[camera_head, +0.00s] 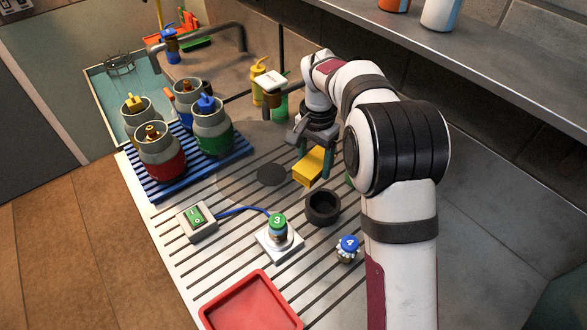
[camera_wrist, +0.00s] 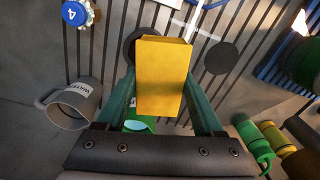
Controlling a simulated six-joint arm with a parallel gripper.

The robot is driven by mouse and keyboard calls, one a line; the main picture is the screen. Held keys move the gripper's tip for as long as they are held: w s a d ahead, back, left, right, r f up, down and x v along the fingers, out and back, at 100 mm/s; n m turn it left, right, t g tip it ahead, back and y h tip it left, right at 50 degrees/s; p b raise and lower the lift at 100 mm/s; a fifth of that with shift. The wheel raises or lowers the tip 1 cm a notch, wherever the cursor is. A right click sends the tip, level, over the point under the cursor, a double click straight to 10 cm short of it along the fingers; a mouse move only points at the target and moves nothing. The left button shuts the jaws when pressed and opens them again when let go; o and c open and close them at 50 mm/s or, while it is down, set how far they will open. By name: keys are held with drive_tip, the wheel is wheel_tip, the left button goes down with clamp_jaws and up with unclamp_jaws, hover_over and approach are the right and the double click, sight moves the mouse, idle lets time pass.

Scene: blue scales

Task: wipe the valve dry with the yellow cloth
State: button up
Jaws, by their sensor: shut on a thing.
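My gripper (camera_head: 315,162) is shut on the yellow cloth (camera_head: 309,167), which looks like a folded block. It is held above the grooved worktop, behind the dark round cup. In the wrist view the yellow cloth (camera_wrist: 163,76) sits between the two green fingers of my gripper (camera_wrist: 161,92). A small valve-like part with a blue cap marked 4 (camera_head: 348,247) stands right of the front; its cap also shows in the wrist view (camera_wrist: 76,12). A green-capped part marked 3 (camera_head: 278,226) stands on a white square base. I cannot tell which is the valve.
A dark cup (camera_head: 322,207), black disc (camera_head: 271,174), switch box (camera_head: 197,220) and red tray (camera_head: 251,303) are on the worktop. Canisters stand on a blue ribbed rack (camera_head: 220,160) at left. The wrist view shows a grey WATER mug (camera_wrist: 72,104).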

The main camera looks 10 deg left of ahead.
drive_tip(key=s+a+f, duration=0.3)
drive_tip(key=s+a, duration=0.2)
drive_tip(key=s, duration=0.3)
drive_tip(key=shift+s+a+f, duration=0.25)
drive_tip(key=shift+s+f, duration=0.05)
drive_tip(key=shift+f, duration=0.1)
drive_tip(key=shift+f, duration=0.6)
idle(0.7)
